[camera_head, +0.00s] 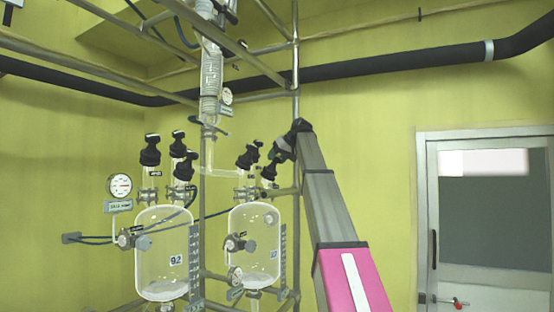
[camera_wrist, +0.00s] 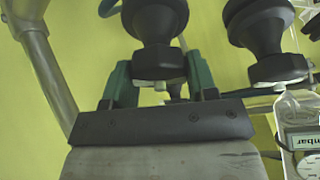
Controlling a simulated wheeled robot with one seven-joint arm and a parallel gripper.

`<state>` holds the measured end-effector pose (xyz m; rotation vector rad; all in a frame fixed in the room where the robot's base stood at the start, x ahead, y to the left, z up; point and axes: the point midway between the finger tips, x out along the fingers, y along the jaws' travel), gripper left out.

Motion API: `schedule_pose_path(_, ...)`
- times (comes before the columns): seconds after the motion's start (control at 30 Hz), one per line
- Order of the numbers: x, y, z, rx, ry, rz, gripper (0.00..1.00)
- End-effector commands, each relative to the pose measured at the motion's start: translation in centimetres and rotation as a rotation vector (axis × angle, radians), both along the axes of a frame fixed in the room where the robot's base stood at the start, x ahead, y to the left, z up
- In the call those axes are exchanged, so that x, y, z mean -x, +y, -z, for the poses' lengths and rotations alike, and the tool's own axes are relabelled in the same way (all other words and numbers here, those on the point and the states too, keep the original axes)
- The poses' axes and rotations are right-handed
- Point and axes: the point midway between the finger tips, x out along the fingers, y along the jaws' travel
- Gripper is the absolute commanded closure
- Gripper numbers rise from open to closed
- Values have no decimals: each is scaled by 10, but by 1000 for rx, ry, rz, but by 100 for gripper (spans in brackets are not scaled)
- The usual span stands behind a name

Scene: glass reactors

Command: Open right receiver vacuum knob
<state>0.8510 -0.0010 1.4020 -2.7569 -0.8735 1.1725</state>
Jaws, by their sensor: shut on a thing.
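The right receiver (camera_head: 254,250) is a clear glass vessel with several black knobs above its lid. One black knob (camera_head: 248,157) stands at its upper left, and another (camera_head: 269,172) is just below my gripper. My gripper (camera_head: 277,157) reaches in from the right at the top of this receiver. In the wrist view its green fingers (camera_wrist: 160,85) are on both sides of a black knob (camera_wrist: 154,25), shut on it. The knob's lower part is partly hidden by the gripper body. I cannot read which label belongs to this knob.
A second black knob (camera_wrist: 265,40) stands close on the right in the wrist view. The left receiver (camera_head: 162,262) with its own black knobs, a gauge (camera_head: 120,186) and metal frame poles (camera_head: 296,60) surround the work area. A door (camera_head: 490,215) is at right.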

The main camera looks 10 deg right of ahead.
Motion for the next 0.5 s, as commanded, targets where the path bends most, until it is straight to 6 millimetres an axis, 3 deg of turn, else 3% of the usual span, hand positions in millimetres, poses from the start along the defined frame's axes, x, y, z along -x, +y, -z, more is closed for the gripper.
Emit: schedule_pose_path(0.5, 0, 0, 0, 57, -75, -164, 71)
